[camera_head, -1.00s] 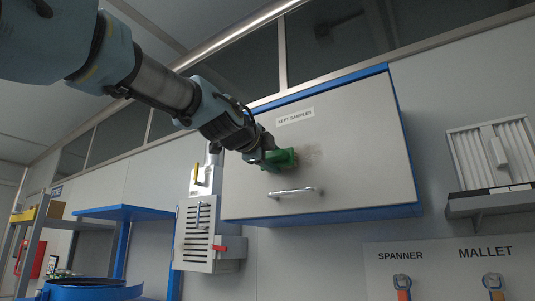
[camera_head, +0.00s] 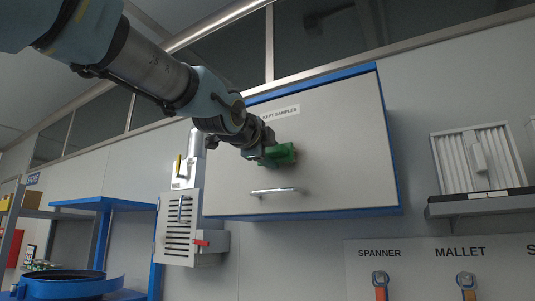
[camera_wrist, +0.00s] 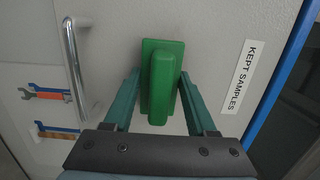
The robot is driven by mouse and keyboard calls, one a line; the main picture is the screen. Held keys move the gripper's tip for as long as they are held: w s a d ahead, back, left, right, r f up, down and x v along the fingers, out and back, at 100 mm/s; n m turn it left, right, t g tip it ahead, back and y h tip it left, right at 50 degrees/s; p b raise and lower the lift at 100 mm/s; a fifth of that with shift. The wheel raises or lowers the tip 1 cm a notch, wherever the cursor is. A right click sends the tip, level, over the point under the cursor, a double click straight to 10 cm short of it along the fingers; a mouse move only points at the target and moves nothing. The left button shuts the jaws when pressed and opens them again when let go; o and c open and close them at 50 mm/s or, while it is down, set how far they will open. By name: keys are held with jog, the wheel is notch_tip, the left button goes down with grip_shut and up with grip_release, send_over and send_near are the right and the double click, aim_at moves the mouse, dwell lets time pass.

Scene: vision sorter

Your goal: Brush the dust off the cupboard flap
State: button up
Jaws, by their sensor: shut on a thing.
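The cupboard flap (camera_head: 345,130) is a pale grey panel with blue edges on the wall, closed, with a "KEPT SAMPLES" label (camera_head: 281,113) and a bar handle (camera_head: 273,191). My gripper (camera_head: 264,153) is shut on a green block-shaped brush (camera_head: 282,155) at the flap, above the handle and below the label. In the wrist view the brush (camera_wrist: 161,85) sits between my two fingers, against or very near the flap; contact is not clear. No dust shows on the visible flap; the patch behind the brush is hidden.
A grey louvred box (camera_head: 182,228) with a red lever hangs left of the cupboard. A shelf (camera_head: 482,202) with a white ribbed unit is at right. A tool board (camera_head: 430,253) labelled SPANNER and MALLET is below. A blue shelf (camera_head: 112,203) stands at left.

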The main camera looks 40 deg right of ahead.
aim_at(290, 149)
jog(key=shift+s+d+f+b, duration=0.1)
jog(key=shift+s+f+b, duration=0.2)
jog(key=shift+b, duration=0.5)
jog(key=s+b, duration=0.1)
jog(key=b, duration=0.2)
jog(key=shift+d, duration=0.1)
jog(key=shift+s+d+r+b, duration=0.15)
jog(key=shift+s+b, duration=0.25)
jog(key=shift+s, duration=0.5)
jog(key=shift+s+d+r+b, duration=0.1)
jog(key=shift+s+d+b, duration=0.25)
jog(key=shift+s, duration=0.5)
jog(key=shift+s+d+r+b, duration=0.15)
jog(key=shift+s+b, duration=0.3)
jog(key=shift+s, duration=0.45)
jog(key=shift+w+a+p, duration=0.25)
jog(key=shift+w+p, duration=0.65)
jog(key=shift+w, duration=0.35)
jog(key=shift+w+a, duration=0.15)
jog(key=shift+w, duration=0.35)
jog(key=shift+w+a+r+p, duration=0.1)
jog(key=shift+w+p, duration=0.3)
jog(key=shift+p, duration=0.55)
jog(key=w+p, duration=0.1)
jog(key=p, duration=0.2)
jog(key=shift+w+a, duration=0.25)
jog(key=shift+w, duration=0.15)
jog(key=shift+w+a+f, duration=0.1)
jog(key=shift+w+f, duration=0.15)
jog(key=shift+w, duration=0.15)
